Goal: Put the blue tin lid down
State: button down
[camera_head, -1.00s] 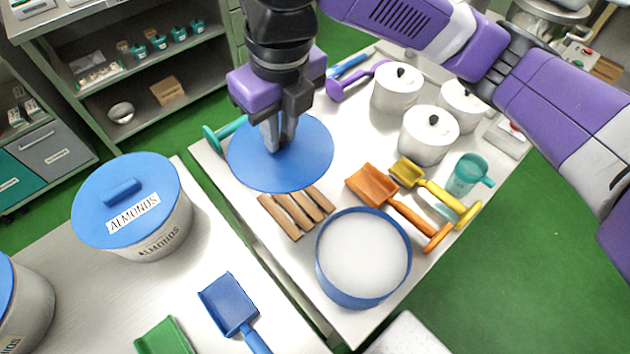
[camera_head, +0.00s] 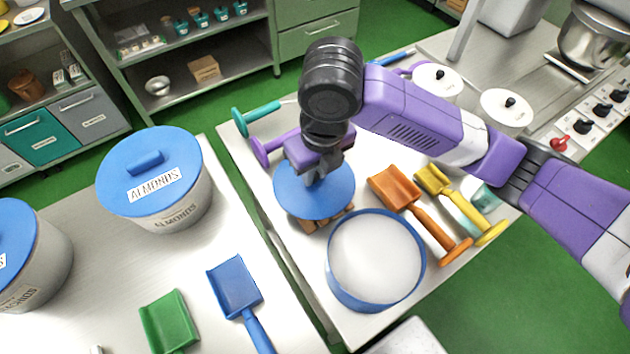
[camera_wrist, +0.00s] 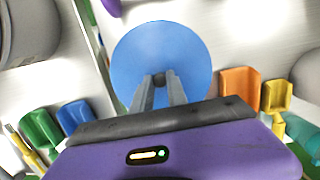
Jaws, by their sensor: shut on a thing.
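The blue tin lid (camera_head: 300,197) is a flat round disc held level under my gripper (camera_head: 318,180), over the right-hand table. In the wrist view the blue tin lid (camera_wrist: 150,50) fills the middle, and my gripper (camera_wrist: 160,80) is shut on its small knob. In the head view the lid covers most of the brown wooden slats (camera_head: 325,222), whose ends show below its near edge. It appears a little above them; the exact gap cannot be told. An open blue-rimmed tin of white contents (camera_head: 375,262) stands just nearer, to the lower right.
Orange (camera_head: 395,187) and yellow (camera_head: 432,180) scoops lie right of the lid. Teal (camera_head: 262,115) and purple (camera_head: 272,147) scoops lie behind it. White lidded pots (camera_head: 505,110) stand at the back right. The left table holds an almonds tin (camera_head: 165,205), blue scoop (camera_head: 233,285) and green scoop (camera_head: 168,320).

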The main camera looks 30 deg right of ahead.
aim_at(316, 180)
jog(key=shift+f, duration=2.25)
jog(key=shift+f, duration=0.15)
jog(key=c, duration=1.3)
grip_release()
jog(key=r, duration=0.4)
jog(key=s+r, duration=0.1)
jog(key=r, duration=0.7)
jog(key=shift+s+r, duration=0.1)
jog(key=shift+s, duration=0.3)
